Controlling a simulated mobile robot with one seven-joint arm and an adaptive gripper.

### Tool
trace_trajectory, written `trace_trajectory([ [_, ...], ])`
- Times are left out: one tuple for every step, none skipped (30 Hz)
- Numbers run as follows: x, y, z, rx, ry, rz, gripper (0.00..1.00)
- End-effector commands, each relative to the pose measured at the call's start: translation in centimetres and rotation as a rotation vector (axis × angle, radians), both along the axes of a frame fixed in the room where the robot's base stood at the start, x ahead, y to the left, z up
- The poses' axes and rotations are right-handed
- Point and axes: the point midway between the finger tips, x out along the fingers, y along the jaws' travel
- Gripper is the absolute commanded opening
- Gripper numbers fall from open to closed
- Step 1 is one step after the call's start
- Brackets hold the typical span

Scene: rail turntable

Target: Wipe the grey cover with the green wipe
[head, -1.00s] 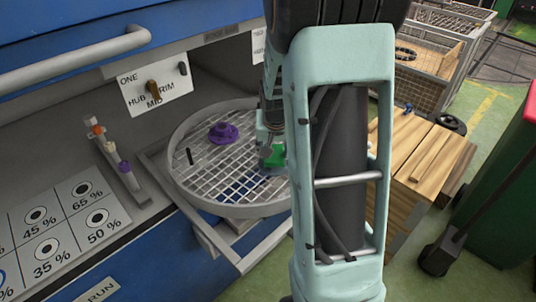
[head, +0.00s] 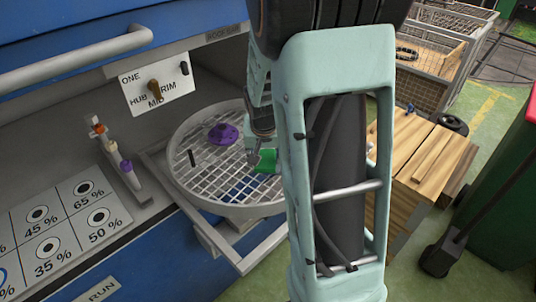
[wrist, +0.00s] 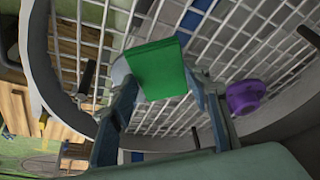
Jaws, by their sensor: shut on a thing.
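My gripper (head: 262,157) is shut on the green wipe (head: 266,162), over the right part of the round grid turntable. In the wrist view the green wipe (wrist: 158,68) sits between the two fingers of my gripper (wrist: 160,88). A pale grey rounded piece (wrist: 120,72) shows partly behind the wipe; I cannot tell whether it is the grey cover. I cannot tell whether the wipe touches anything below it. My arm hides the right edge of the turntable in the head view.
The turntable (head: 184,186) has a raised grey rim and a black peg (head: 191,158). A purple knobbed piece (head: 223,135) lies on its grid, left of my gripper. A dial panel (head: 157,88) stands behind. A wooden crate (head: 420,150) stands at right.

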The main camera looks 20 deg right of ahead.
Motion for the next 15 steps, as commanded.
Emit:
trace_trajectory([
  [0.1, -0.4, 0.0, 0.0, -0.001, -0.003, 0.25],
  [0.2, -0.6, -0.1, 0.0, -0.001, -0.003, 0.25],
  [0.3, -1.0, -0.1, 0.0, -0.001, -0.003, 0.25],
  [0.3, -1.2, -0.1, 0.0, -0.001, -0.004, 0.25],
  [0.4, -1.5, -0.1, 0.0, -0.001, -0.004, 0.25],
  [0.5, -1.9, -0.2, 0.0, -0.001, -0.005, 0.25],
  [0.6, -2.1, -0.2, 0.0, -0.001, -0.004, 0.25],
  [0.7, -2.4, -0.2, -0.001, -0.002, -0.003, 0.25],
  [0.8, -2.8, -0.2, 0.0, -0.001, -0.004, 0.25],
  [0.9, -3.0, -0.2, 0.0, -0.001, -0.003, 0.25],
  [0.9, -3.2, -0.2, 0.0, -0.001, -0.003, 0.25],
  [1.0, -3.6, -0.2, 0.0, -0.001, -0.004, 0.25],
  [1.1, -3.8, -0.2, -0.001, -0.001, -0.002, 0.25],
  [1.2, -4.0, -0.2, -0.001, -0.001, -0.002, 0.25],
  [1.2, -4.3, -0.2, 0.0, -0.001, -0.003, 0.25],
])
